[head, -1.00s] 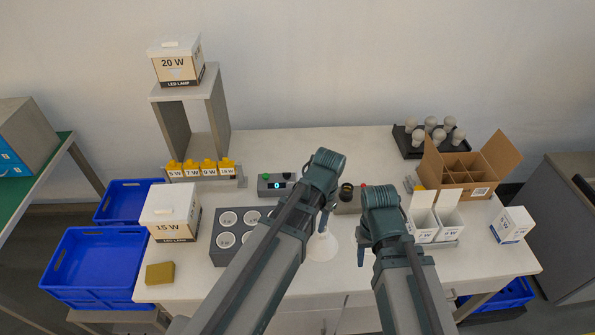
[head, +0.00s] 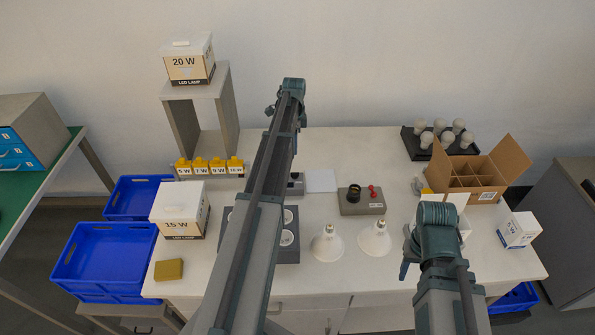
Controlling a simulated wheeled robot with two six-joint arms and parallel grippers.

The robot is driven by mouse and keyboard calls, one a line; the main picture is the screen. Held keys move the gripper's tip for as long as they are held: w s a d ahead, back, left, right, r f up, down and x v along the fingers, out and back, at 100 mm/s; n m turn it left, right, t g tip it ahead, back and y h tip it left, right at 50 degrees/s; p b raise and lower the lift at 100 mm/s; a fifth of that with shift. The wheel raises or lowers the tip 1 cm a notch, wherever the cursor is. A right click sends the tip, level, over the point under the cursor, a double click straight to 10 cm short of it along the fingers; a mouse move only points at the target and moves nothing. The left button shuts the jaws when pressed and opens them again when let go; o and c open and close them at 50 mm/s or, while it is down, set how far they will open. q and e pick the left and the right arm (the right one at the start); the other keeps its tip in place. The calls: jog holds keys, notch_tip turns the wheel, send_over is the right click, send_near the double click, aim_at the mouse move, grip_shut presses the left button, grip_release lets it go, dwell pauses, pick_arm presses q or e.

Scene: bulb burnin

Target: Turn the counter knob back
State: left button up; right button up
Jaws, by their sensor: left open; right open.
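The counter (head: 296,188) is a small grey box on the table. My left arm covers most of it, including its display. Only its right end shows, with a dark knob (head: 295,176) on top. My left gripper (head: 272,110) is up in front of the back wall in the picture, above and beyond the counter; its jaws are small and partly hidden by the arm, and it is open. My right gripper (head: 405,268) is open at the front right, near the white boxes and away from the counter.
A grey block with a black socket and red switch (head: 361,200) stands right of the counter. Two reflector bulbs (head: 327,243) stand in front. Yellow tags (head: 209,168), a 15 W box (head: 180,210) and an open carton (head: 467,180) surround the work area.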

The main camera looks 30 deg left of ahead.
aim_at(295, 173)
pick_arm(q)
notch_tip(295, 173, down, 14)
jog(key=b, duration=1.3)
jog(key=shift+r, duration=0.1)
grip_shut()
